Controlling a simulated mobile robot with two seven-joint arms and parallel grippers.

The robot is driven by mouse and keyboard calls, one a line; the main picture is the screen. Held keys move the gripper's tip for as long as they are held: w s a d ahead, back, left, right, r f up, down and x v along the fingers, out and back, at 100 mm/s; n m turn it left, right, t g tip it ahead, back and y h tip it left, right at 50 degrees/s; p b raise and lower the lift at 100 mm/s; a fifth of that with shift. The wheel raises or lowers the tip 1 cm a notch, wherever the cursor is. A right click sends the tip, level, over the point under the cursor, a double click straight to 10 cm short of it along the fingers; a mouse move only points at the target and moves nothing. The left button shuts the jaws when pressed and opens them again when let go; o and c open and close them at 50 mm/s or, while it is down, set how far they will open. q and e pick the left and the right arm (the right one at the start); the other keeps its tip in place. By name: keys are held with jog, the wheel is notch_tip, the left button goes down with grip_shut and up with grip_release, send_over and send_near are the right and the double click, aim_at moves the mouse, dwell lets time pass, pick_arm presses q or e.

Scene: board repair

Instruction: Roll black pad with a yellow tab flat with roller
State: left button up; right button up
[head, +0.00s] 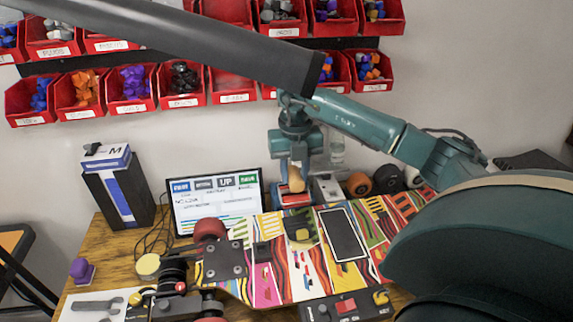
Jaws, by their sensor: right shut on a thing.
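My right gripper (296,157) reaches in from the right and points down behind the far edge of the board. It is shut on a tan handle (296,178), which looks like the roller's. The handle's lower end is over a red and blue item (292,195); I cannot tell whether they are joined. A colorful patterned board (285,275) lies on the table. A flat black rectangular pad (343,234) with a pale border lies on it; I see no clear yellow tab there. A smaller dark patch with yellow (300,229) lies to its left. My left gripper is not in view.
A screen (215,200) and a black-and-blue box (118,192) stand at the back left. Wheels (359,184) stand behind the board. A dark device with a red button (346,306) is at the front. Red bins (233,84) hang on the wall.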

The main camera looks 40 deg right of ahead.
aim_at(295, 190)
jog(key=shift+s+f+b, duration=0.25)
jog(key=shift+f+b, duration=0.25)
jog(key=shift+f, duration=0.15)
notch_tip(295, 190, down, 4)
jog(key=b, duration=0.2)
jog(key=shift+r+b, duration=0.2)
jog(key=shift+b, duration=0.15)
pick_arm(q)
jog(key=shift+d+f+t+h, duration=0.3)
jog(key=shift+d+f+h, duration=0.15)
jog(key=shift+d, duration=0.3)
pick_arm(e)
jog(key=shift+w+f, duration=0.1)
jog(key=shift+f, duration=0.2)
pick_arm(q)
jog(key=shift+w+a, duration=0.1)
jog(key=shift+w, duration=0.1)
pick_arm(e)
jog(key=shift+f, duration=0.1)
